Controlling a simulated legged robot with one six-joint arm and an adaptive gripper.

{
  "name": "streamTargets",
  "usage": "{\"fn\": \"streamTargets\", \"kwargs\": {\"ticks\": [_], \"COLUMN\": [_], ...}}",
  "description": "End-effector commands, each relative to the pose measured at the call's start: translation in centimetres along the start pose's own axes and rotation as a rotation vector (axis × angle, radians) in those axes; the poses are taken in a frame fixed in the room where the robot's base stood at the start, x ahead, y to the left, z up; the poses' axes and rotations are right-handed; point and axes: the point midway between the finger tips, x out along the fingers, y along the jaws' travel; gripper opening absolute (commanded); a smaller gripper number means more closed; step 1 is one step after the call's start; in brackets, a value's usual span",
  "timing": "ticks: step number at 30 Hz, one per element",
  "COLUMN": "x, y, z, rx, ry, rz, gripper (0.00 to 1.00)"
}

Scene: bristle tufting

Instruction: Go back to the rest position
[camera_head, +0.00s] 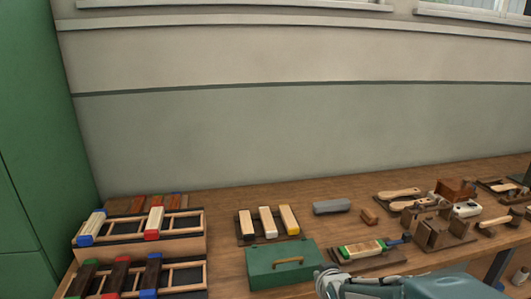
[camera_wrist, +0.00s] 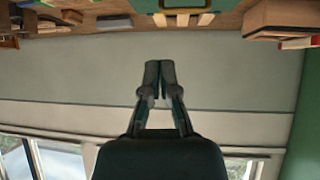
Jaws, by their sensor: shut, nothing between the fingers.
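My gripper (camera_wrist: 158,66) is shut and empty in the wrist view. Its two dark fingertips meet, with the plain wall behind them. That view is upside down, with the bench (camera_wrist: 118,8) along its top edge. In the head view my arm (camera_head: 410,287) reaches in at the bottom right, over the front of the bench. The fingers are not clearly shown there. The green box (camera_head: 283,268) with a wooden handle is just left of the arm's end, and it also shows in the wrist view (camera_wrist: 172,5).
Wooden racks (camera_head: 185,245) with colour-ended blocks stand at the left. Three brushes lie on a dark tray (camera_head: 245,229). A grey block (camera_head: 332,207) lies right of them. A green-and-wood brush (camera_head: 362,248) and several tools lie farther right. A green cabinet (camera_head: 35,140) stands far left.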

Motion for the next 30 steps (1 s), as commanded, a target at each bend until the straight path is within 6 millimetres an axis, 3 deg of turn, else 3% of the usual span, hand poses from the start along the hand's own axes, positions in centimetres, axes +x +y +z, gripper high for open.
{"fn": "streamTargets", "kwargs": {"ticks": [8,18,23,30], "x": [-9.1,-20.1,-22.6,-22.9], "y": [1.1,0.9,0.7,0.6], "z": [0.1,3.7,5.0,5.3], "rx": [0.042,0.094,0.105,0.106], "ry": [-0.164,-0.368,-0.421,-0.433], "rz": [0.033,0.037,0.033,0.032], "gripper": [0.00,0.00,0.00,0.00]}}
